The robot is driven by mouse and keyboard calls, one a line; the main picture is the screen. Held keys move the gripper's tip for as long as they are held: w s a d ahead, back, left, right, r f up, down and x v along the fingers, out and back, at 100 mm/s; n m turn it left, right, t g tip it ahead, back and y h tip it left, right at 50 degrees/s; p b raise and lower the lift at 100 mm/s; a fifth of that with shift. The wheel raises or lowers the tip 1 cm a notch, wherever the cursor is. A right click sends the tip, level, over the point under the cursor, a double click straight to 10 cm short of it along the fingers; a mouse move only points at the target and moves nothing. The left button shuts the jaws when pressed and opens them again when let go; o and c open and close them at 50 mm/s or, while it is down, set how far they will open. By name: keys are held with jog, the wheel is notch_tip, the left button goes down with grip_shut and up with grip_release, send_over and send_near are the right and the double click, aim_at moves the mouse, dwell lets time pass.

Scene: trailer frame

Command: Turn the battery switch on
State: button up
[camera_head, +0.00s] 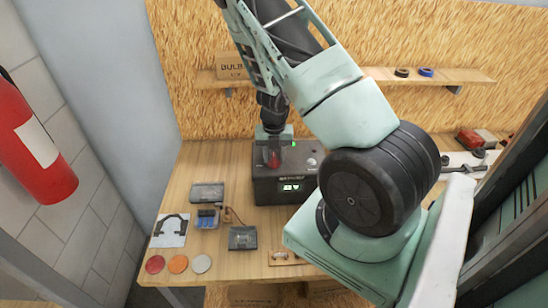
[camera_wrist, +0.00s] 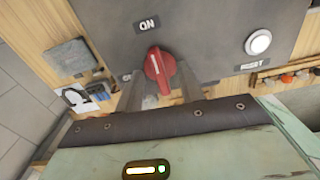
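The battery switch is a red knob (camera_wrist: 158,72) on the face of a dark grey box. In the wrist view its white-marked end points up, roughly toward the ON label (camera_wrist: 149,24). A second label to its left is partly hidden by a finger. My gripper (camera_wrist: 160,88) has one finger on each side of the knob, with a gap visible on the left; contact on the right is unclear. In the head view, my gripper (camera_head: 273,150) is at the top of the box (camera_head: 268,190), with red showing there. A small green light (camera_head: 293,143) shows beside it.
A white button (camera_wrist: 258,43) sits right of the knob. The box has a lit display (camera_head: 291,187). On the wooden bench (camera_head: 225,270) lie dark modules (camera_head: 243,238) and coloured discs (camera_head: 178,264). A shelf (camera_head: 440,75) is behind; a red extinguisher (camera_head: 38,150) hangs left.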

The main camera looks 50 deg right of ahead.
jog(key=shift+r, duration=2.85)
jog(key=a+f+n+y+b, duration=0.1)
jog(key=a+n+y+b, duration=0.2)
jog(key=a+n+b, duration=1.65)
jog(key=s+a+f+n+h+b, duration=0.1)
jog(key=s+a+n, duration=0.7)
jog(key=n, duration=0.9)
jog(key=s+a+f+n+h+b, duration=0.1)
jog(key=s+a+n, duration=0.8)
jog(key=a+n, duration=0.4)
jog(key=shift+n, duration=2.35)
jog(key=shift+a, duration=0.1)
